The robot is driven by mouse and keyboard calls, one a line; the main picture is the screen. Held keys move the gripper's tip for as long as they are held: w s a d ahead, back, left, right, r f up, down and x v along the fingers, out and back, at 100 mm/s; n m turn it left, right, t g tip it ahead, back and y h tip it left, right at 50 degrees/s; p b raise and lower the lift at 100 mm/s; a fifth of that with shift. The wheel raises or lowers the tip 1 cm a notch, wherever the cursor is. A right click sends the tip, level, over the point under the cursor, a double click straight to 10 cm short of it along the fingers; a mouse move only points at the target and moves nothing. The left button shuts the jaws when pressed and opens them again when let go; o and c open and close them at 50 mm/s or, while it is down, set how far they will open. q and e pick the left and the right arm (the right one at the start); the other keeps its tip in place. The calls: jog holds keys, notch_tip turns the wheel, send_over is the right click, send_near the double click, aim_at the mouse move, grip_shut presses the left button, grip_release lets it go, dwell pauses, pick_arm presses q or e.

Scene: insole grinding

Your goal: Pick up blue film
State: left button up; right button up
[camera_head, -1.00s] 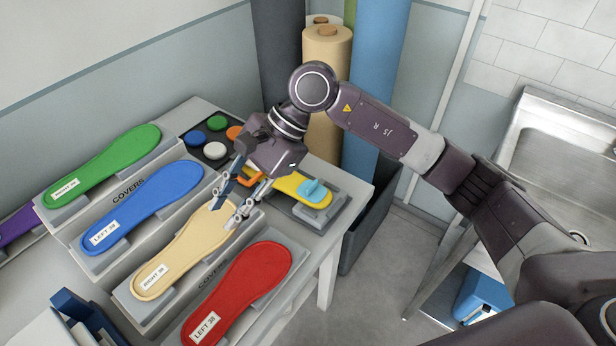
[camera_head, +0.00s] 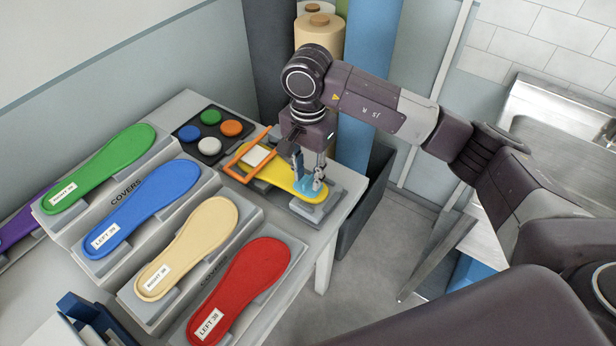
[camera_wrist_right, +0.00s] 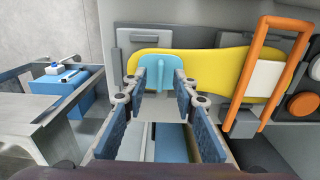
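The blue film (camera_head: 307,190) is a light-blue piece on the near right end of the yellow insole (camera_head: 277,177). In the right wrist view the film (camera_wrist_right: 151,64) lies over the insole's end, with a raised tab. My right gripper (camera_head: 308,174) points down over the film, partly hiding it in the head view. In the right wrist view its fingers (camera_wrist_right: 161,88) are apart, with the film between and just beyond the tips. I cannot tell whether they touch it. My left gripper is not in view.
An orange frame (camera_head: 233,174) with a white block (camera_head: 255,155) crosses the insole's far end. A dark tray (camera_head: 187,130) of coloured discs is behind. Green, blue, beige and red insoles lie on grey stands to the left. The table edge and a dark bin (camera_head: 362,205) are on the right.

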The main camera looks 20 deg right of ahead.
jog(key=shift+f, duration=0.5)
grip_shut()
jog(key=shift+r, duration=0.15)
jog(key=shift+w+r, duration=0.1)
jog(key=shift+r, duration=0.4)
notch_tip(320, 180, up, 8)
jog(key=b, duration=0.3)
notch_tip(320, 180, up, 10)
send_over(308, 179)
jog(key=shift+r+p, duration=0.55)
jog(key=shift+r, duration=0.7)
